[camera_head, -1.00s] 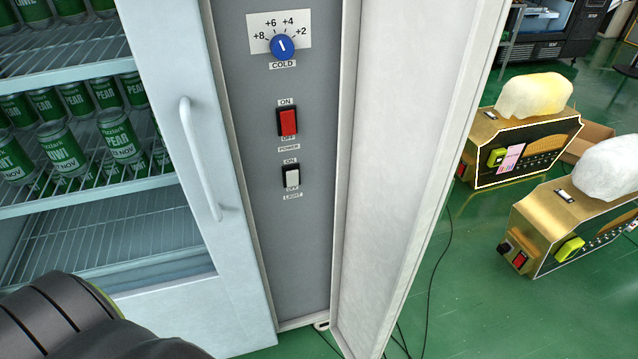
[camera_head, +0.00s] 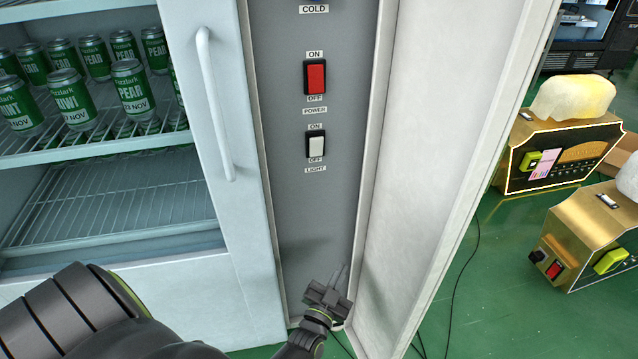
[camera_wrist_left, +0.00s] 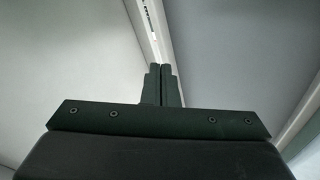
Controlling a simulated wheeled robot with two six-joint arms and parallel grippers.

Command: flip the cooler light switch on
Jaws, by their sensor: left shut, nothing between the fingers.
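The light switch (camera_head: 316,146) is a white rocker in a black frame, with ON above it and OFF and LIGHT below it. It sits low on the grey control panel (camera_head: 300,215) of the cooler. My left gripper (camera_head: 338,275) is in front of the panel's lower part, below the switch and apart from it, its fingers pointing up. The fingers are together and empty, as the left wrist view (camera_wrist_left: 162,84) also shows. The switch is not recognisable in the left wrist view. My right gripper is not in view.
A red power switch (camera_head: 315,77) is just above the light switch. The open panel door (camera_head: 440,130) stands to the right, close to my gripper. The cooler's door handle (camera_head: 213,105) is to the left, beside shelves of green cans (camera_head: 130,85). Gold machines (camera_head: 565,150) stand farther right.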

